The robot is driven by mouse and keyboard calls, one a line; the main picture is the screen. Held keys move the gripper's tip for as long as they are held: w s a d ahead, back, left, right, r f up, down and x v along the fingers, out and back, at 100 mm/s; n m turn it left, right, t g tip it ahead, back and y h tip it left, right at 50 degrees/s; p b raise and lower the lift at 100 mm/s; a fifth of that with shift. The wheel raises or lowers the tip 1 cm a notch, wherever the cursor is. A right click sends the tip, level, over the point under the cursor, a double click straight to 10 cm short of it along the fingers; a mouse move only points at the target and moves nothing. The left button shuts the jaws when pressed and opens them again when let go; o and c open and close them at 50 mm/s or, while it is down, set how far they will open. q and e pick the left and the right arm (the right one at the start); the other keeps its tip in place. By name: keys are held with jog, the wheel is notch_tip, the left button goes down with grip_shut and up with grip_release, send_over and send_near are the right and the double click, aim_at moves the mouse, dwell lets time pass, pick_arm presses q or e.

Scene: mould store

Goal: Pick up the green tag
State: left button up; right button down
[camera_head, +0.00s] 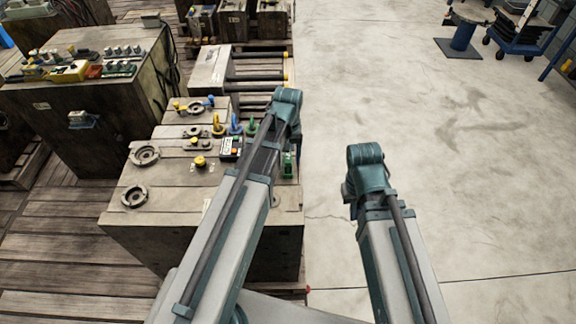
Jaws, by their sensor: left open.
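A small upright green tag (251,127) stands on top of the wooden-looking mould block (165,225), close to the left side of my left arm. My left gripper is open, largely hidden by the arm, and I see nothing held. My right arm reaches over bare floor. Its gripper does not show.
A black-and-white control box (230,148) and another green item (288,165) are near my left arm. Metal rings (134,196) lie on the block's left. A larger block (85,110) with tools stands at the back left. Open concrete floor is on the right.

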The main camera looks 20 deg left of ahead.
aim_at(288, 155)
pick_arm(q)
jog(key=shift+c, duration=0.2)
grip_shut()
jog(key=shift+r, duration=0.1)
notch_tip(288, 155, up, 10)
jog(key=p, duration=1)
